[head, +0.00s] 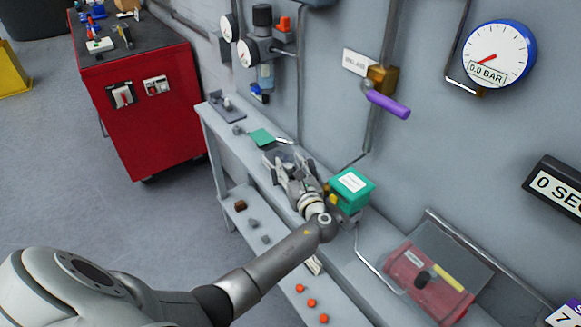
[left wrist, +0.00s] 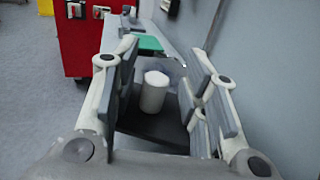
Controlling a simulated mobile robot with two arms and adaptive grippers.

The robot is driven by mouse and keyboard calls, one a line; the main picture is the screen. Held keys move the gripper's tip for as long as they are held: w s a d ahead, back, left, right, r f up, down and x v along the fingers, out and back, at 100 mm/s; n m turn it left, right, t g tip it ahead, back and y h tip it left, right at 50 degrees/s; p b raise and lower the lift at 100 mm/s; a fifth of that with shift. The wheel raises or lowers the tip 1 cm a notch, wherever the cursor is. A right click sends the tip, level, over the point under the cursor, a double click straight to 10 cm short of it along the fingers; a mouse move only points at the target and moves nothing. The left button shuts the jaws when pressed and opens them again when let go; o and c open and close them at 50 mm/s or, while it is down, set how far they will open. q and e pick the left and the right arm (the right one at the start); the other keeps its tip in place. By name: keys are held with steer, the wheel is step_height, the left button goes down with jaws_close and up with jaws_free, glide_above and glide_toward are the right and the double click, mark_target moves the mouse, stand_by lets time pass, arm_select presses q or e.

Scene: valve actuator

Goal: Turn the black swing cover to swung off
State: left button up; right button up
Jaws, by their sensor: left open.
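My left gripper (head: 284,166) is over the narrow grey bench, with its fingers pointing toward the bench's far end. In the left wrist view the left gripper (left wrist: 162,66) is open, with its fingers wide apart. A white upright cylinder (left wrist: 154,93) stands between the fingers, with gaps on both sides. Beneath and around it lies a dark flat plate (left wrist: 150,126), which seems to be the black swing cover; its far parts and pivot are hidden by the fingers. In the head view the gripper hides most of this spot. My right gripper is not in view.
A green plate (head: 262,137) lies farther along the bench (head: 205,112). A green box (head: 350,187) stands close to my left wrist. A red case with a clear lid (head: 430,278) is nearer. The wall carries a purple-handled valve (head: 387,104) and a gauge (head: 498,55).

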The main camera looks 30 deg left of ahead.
arm_select(q)
steer(key=v, duration=1.2)
steer(key=shift+d, duration=0.1)
